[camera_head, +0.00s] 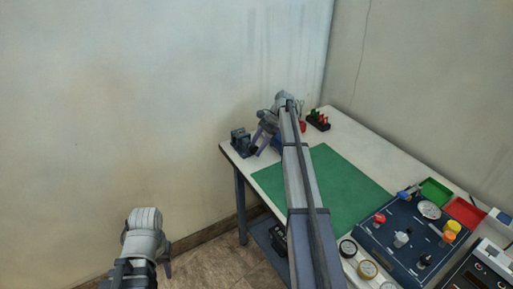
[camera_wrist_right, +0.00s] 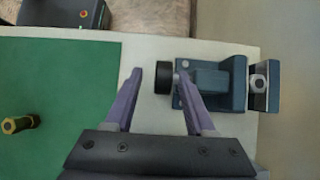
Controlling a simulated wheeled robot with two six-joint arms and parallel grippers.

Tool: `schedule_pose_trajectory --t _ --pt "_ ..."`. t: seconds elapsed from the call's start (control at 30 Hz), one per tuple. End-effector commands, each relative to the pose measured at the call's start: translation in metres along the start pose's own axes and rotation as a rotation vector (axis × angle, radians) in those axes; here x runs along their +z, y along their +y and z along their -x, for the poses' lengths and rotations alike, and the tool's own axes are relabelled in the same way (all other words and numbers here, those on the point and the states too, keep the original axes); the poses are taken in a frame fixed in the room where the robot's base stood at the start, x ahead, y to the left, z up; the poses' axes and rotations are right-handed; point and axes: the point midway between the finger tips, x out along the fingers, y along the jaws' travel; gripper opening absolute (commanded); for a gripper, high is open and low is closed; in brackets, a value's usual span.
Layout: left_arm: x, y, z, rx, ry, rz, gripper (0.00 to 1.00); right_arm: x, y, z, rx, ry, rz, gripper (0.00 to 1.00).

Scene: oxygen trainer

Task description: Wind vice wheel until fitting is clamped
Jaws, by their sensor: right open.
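The blue-grey vice (camera_head: 240,141) stands at the table's far left corner. In the right wrist view, its body (camera_wrist_right: 212,76) lies right of its black wheel (camera_wrist_right: 162,79). A small pale, round-ended fitting (camera_wrist_right: 259,82) sits at the jaw gap; I cannot tell whether both jaws touch it. My right gripper (camera_wrist_right: 160,80) is open, its purple fingers either side of the wheel, with a gap at the left finger. In the head view my right gripper (camera_head: 262,140) is beside the vice, and the wheel cannot be made out. My left gripper (camera_head: 165,268) is low at left, away from the table, its fingers mostly hidden.
A green mat (camera_head: 350,180) covers the table's middle; a brass fitting (camera_wrist_right: 18,124) lies on it. A rack with red and green items (camera_head: 318,120) stands at the back. A blue trainer panel (camera_head: 400,238), gauges and green and red trays (camera_head: 435,192) fill the right side.

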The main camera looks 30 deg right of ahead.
Motion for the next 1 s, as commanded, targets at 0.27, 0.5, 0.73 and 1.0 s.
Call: schedule_pose_trajectory --t 0.27,0.5,0.73,1.0 --pt "0.0 -0.001 0.005 0.0 0.0 0.0 0.38 0.001 -0.001 0.006 -0.002 0.0 0.0 0.55" --pt "0.002 -0.003 0.028 0.0 0.0 0.0 0.38 0.003 -0.001 0.033 -0.001 0.0 -0.001 0.55" --pt "0.003 -0.005 0.056 0.0 0.0 0.0 0.38 0.002 -0.001 0.068 -0.001 0.0 -0.001 0.55" --pt "0.004 -0.006 0.063 0.0 0.0 0.0 0.38 0.0 0.0 0.079 0.0 0.0 0.0 0.55"
